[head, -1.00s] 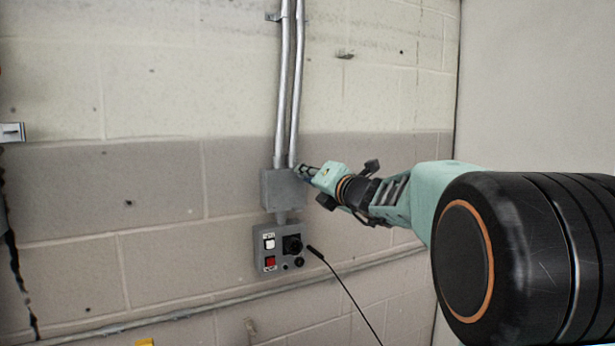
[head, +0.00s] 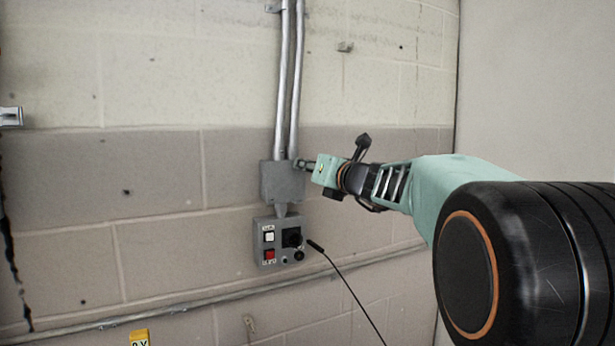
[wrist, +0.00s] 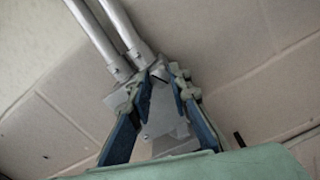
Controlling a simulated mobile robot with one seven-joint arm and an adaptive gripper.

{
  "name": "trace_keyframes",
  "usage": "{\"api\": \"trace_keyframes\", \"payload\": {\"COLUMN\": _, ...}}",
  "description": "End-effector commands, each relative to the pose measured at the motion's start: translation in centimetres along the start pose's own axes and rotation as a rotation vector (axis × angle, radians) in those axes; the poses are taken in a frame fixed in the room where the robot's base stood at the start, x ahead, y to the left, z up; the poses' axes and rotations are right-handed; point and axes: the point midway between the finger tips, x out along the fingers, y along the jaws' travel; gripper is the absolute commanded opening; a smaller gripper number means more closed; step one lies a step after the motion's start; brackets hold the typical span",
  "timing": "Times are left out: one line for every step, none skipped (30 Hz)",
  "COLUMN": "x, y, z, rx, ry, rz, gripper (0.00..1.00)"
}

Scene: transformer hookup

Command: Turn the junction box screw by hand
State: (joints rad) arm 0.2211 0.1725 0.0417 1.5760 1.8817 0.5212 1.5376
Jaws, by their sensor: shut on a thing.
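The grey junction box (head: 280,183) is mounted on the block wall below two metal conduits. My gripper (head: 301,164) is at the box's upper right corner in the head view. In the wrist view the gripper (wrist: 164,74) has its two fingertips close together at the box (wrist: 166,128), near its conduit end. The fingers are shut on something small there. The screw itself is hidden between the fingertips, so I cannot make out its shape.
Two conduits (head: 288,85) rise from the box. Below it is a grey control box (head: 280,242) with a white and a red button and a black knob. A black cable (head: 345,283) hangs to its right. A thin pipe (head: 190,307) runs low along the wall.

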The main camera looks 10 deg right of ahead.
Motion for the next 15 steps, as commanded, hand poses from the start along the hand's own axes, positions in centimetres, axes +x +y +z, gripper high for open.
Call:
{"api": "trace_keyframes", "payload": {"x": -0.01, "y": -0.13, "z": -0.33, "rx": -0.045, "ry": -0.002, "rz": 0.0, "gripper": 0.0}}
{"api": "trace_keyframes", "payload": {"x": -0.01, "y": -0.12, "z": -0.36, "rx": -0.073, "ry": -0.002, "rz": 0.0, "gripper": 0.0}}
{"api": "trace_keyframes", "payload": {"x": -0.01, "y": -0.12, "z": -0.35, "rx": -0.111, "ry": -0.002, "rz": 0.0, "gripper": 0.0}}
{"api": "trace_keyframes", "payload": {"x": 0.0, "y": -0.1, "z": -0.33, "rx": -0.14, "ry": -0.002, "rz": 0.001, "gripper": 0.0}}
{"api": "trace_keyframes", "payload": {"x": 0.0, "y": -0.1, "z": -0.34, "rx": -0.169, "ry": -0.002, "rz": 0.001, "gripper": 0.0}}
{"api": "trace_keyframes", "payload": {"x": 0.0, "y": -0.1, "z": -0.35, "rx": -0.207, "ry": -0.002, "rz": 0.001, "gripper": 0.0}}
{"api": "trace_keyframes", "payload": {"x": 0.0, "y": -0.1, "z": -0.37, "rx": -0.235, "ry": -0.001, "rz": 0.001, "gripper": 0.0}}
{"api": "trace_keyframes", "payload": {"x": 0.01, "y": -0.09, "z": -0.34, "rx": -0.264, "ry": -0.002, "rz": 0.001, "gripper": 0.0}}
{"api": "trace_keyframes", "payload": {"x": 0.01, "y": -0.09, "z": -0.33, "rx": -0.302, "ry": -0.002, "rz": 0.0, "gripper": 0.0}}
{"api": "trace_keyframes", "payload": {"x": 0.01, "y": -0.09, "z": -0.35, "rx": -0.331, "ry": -0.001, "rz": 0.0, "gripper": 0.0}}
{"api": "trace_keyframes", "payload": {"x": 0.01, "y": -0.1, "z": -0.36, "rx": -0.358, "ry": -0.001, "rz": 0.0, "gripper": 0.0}}
{"api": "trace_keyframes", "payload": {"x": 0.01, "y": -0.09, "z": -0.35, "rx": -0.398, "ry": -0.001, "rz": 0.0, "gripper": 0.0}}
{"api": "trace_keyframes", "payload": {"x": 0.01, "y": -0.09, "z": -0.32, "rx": -0.425, "ry": -0.002, "rz": 0.0, "gripper": 0.0}}
{"api": "trace_keyframes", "payload": {"x": 0.02, "y": -0.09, "z": -0.34, "rx": -0.455, "ry": -0.001, "rz": 0.0, "gripper": 0.0}}
{"api": "trace_keyframes", "payload": {"x": 0.02, "y": -0.1, "z": -0.35, "rx": -0.491, "ry": -0.001, "rz": 0.0, "gripper": 0.0}}
